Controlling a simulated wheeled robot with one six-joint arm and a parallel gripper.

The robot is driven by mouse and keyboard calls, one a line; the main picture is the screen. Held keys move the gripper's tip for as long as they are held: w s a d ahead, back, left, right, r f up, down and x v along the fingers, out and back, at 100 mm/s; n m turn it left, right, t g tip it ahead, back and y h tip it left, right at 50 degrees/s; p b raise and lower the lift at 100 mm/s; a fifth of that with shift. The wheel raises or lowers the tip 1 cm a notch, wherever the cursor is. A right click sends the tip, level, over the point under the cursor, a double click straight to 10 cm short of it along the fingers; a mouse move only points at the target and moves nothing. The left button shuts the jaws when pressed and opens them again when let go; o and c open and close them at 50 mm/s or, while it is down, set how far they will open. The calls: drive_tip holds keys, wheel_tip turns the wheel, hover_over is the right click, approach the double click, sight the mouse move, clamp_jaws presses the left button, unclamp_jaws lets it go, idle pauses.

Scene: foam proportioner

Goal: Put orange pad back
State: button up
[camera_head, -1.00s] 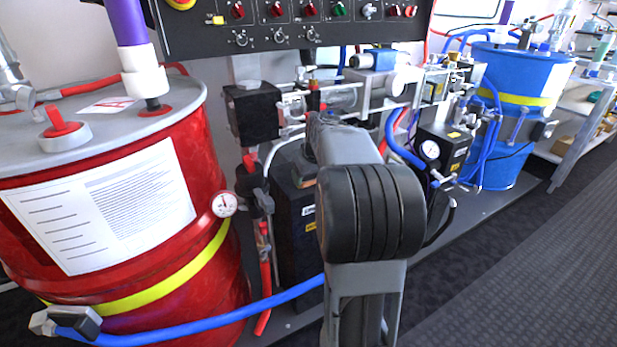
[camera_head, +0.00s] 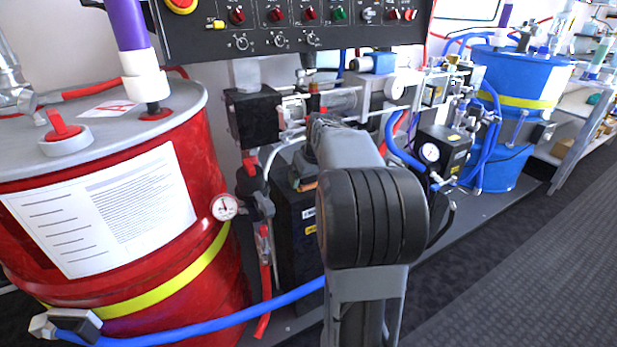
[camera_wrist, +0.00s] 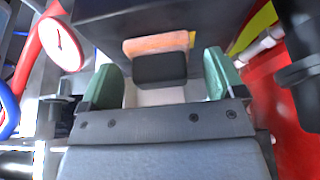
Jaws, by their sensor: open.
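The orange pad (camera_wrist: 158,44) shows in the wrist view as a flat bar at a black box, just beyond a small black block (camera_wrist: 160,68). The block lies between my two green fingertips, with a gap on each side. My gripper (camera_wrist: 160,64) is open, its fingers apart on either side of the block and pad. In the head view a small orange edge (camera_head: 308,185) shows above the black box, left of my arm. My arm hides most of that area, and I cannot tell whether the pad touches a finger.
The red drum (camera_head: 200,150) with a pressure gauge (camera_head: 225,207) stands left. A blue hose (camera_head: 200,329) crosses low in front. Valves and pipes crowd behind my arm, below the control panel (camera_head: 290,30). A blue drum (camera_head: 510,75) stands back right; the floor at right is clear.

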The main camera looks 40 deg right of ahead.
drive_tip(key=p+v, duration=0.3)
drive_tip(key=v, duration=0.8)
drive_tip(key=shift+r, duration=0.15)
drive_tip(key=shift+s, duration=0.1)
drive_tip(key=s+a+r+p, duration=0.6)
drive_tip(key=a+r+p, duration=0.3)
drive_tip(key=p, duration=0.6)
drive_tip(key=s+a+r+n+p, duration=0.1)
drive_tip(key=s+a+r+p, duration=0.6)
drive_tip(key=a+p, duration=0.6)
drive_tip(key=shift+a+r+n+g+y+p, duration=0.3)
drive_tip(key=shift+a+r+g+p, duration=0.1)
drive_tip(key=shift+r+p, duration=0.85)
drive_tip(key=shift+f, duration=0.15)
